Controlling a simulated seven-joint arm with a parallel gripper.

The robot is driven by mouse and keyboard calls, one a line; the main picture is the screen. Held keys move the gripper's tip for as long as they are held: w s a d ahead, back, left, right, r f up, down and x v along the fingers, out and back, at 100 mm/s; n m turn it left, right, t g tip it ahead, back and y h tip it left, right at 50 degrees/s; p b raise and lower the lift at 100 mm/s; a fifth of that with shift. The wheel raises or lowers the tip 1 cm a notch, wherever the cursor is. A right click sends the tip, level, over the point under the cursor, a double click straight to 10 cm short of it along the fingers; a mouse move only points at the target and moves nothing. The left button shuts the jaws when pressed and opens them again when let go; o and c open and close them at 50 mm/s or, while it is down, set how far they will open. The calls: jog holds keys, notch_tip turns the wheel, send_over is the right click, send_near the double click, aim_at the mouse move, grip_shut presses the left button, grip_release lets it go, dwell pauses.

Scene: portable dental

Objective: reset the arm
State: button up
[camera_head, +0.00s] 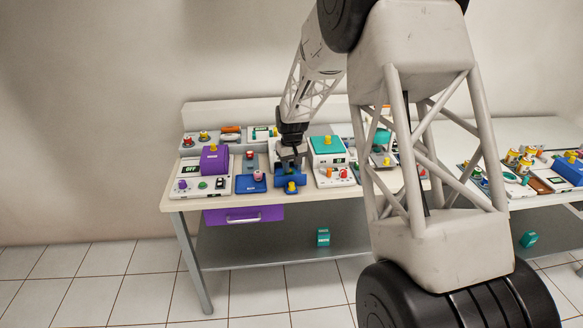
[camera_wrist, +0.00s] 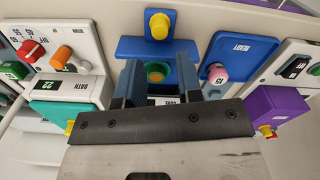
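My gripper (camera_head: 291,160) hangs from my arm over the bench, pointing down at the blue panel (camera_head: 290,180) in the middle of the row of devices. In the wrist view its two dark fingers (camera_wrist: 158,72) stand apart, with a visible gap between them. A yellow knob (camera_wrist: 159,26) stands on the same panel, beyond the fingertips. I see nothing held. Whether the fingers touch the panel, I cannot tell.
A purple box (camera_head: 214,160) on a white device and a blue READY panel (camera_head: 250,182) with a pink knob are left of my gripper. A teal-topped white device (camera_head: 328,146) is close on the right. A purple drawer (camera_head: 243,215) is under the bench. A second bench stands right.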

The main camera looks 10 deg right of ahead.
jog(key=s+d+r+m+t, duration=0.1)
jog(key=s+d+r, duration=0.1)
jog(key=s+r, duration=0.85)
jog(key=s+d+r+m, duration=0.1)
jog(key=s+d+r, duration=0.1)
jog(key=s+r, duration=0.9)
jog(key=s+d+f, duration=0.1)
jog(key=s, duration=1.5)
jog(key=s+d+f+m+t, duration=0.1)
jog(key=s+d, duration=0.1)
jog(key=s, duration=1.4)
jog(key=shift+s+t, duration=0.2)
jog(key=shift+t, duration=0.1)
